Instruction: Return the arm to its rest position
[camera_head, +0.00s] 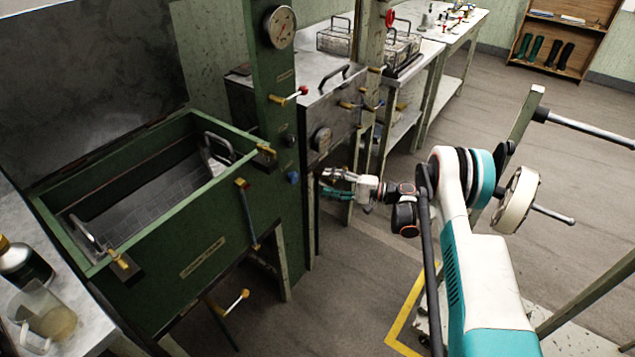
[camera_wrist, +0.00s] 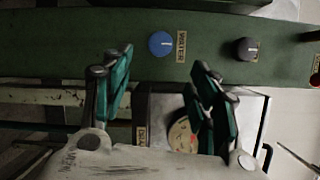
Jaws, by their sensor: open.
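My gripper (camera_head: 338,184) is held out in front of the green post of the basin machine in the head view, at the end of my white and teal arm. It is empty. In the wrist view my gripper (camera_wrist: 162,85) shows two teal-padded fingers spread apart, with nothing between them. Beyond the fingers is the green panel (camera_wrist: 100,40) with a blue knob (camera_wrist: 161,44) labelled WATER and a black knob (camera_wrist: 245,48). The blue knob also shows on the post in the head view (camera_head: 292,177), left of the gripper. The gripper appears apart from the panel.
A green basin (camera_head: 205,235) with its lid raised stands at left. A steel cabinet (camera_head: 335,100) with a dial is behind the post. A worktop (camera_head: 20,310) holds a jug (camera_head: 42,312) at lower left. A metal frame (camera_head: 590,290) stands at right. Floor is open at centre.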

